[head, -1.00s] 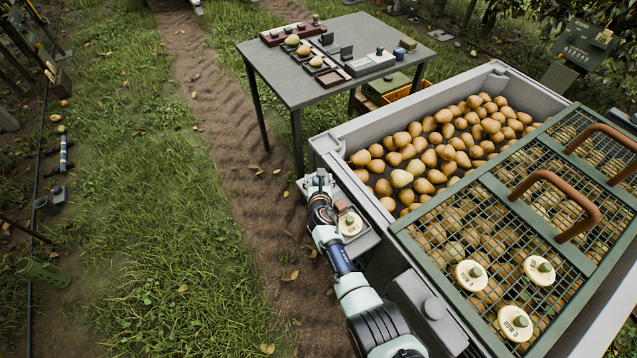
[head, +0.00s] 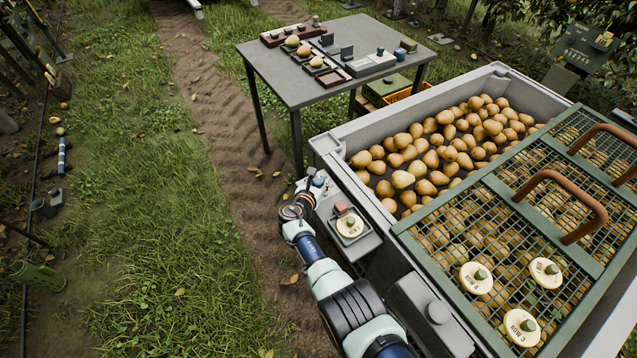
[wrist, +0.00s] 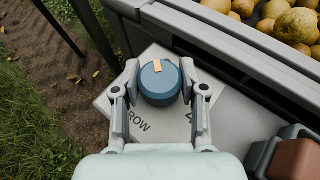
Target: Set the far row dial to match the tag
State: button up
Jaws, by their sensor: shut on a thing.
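A round blue dial knob (wrist: 160,88) with an orange pointer mark stands on a pale plate (wrist: 205,125) beside the bin. The plate carries the word "ROW" and a partly hidden figure that looks like a 4. My gripper (wrist: 160,75) has one finger on each side of the knob and is shut on it.
The grey bin (head: 328,145) of pears stands close on the right, under a green mesh lid (head: 440,258) with brown handles and several cream tags, including "ROW 3" (head: 522,327). A grey table (head: 290,85) stands behind.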

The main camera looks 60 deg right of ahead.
dwell(0.4)
jog(key=o, duration=1.2)
jog(key=shift+c, duration=0.2)
jog(key=shift+a, duration=0.15)
jog(key=v, duration=1.1)
jog(key=shift+a+r, duration=0.2)
jog(key=shift+a, duration=0.15)
jog(key=shift+w, duration=0.1)
